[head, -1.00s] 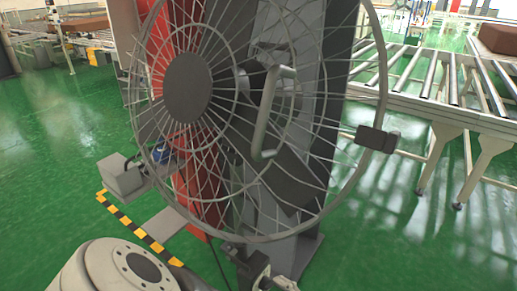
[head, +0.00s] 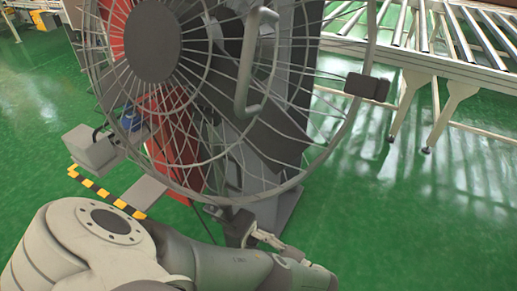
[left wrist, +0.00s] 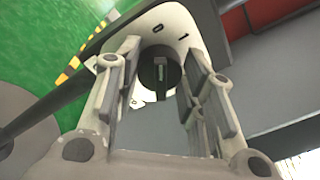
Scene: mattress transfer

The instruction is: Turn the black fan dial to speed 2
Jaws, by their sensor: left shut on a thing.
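The large grey wire-caged fan (head: 152,42) fills the middle of the head view. In the left wrist view, the round black fan dial (left wrist: 161,75) sits on a pale plate (left wrist: 190,52) with printed numbers, a 1 and a 0 among them. The dial's raised grip runs roughly up and down in that picture. My left gripper (left wrist: 158,82) is shut on the dial, one finger on each side. In the head view my left gripper (head: 262,238) is small and partly hidden below the fan cage. My right gripper is not in view.
A roller conveyor (head: 440,62) stands at the upper right. A grey box (head: 90,150) is left of the fan, above a yellow and black striped edge (head: 105,193). A dark block (head: 367,86) is on the cage's right side.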

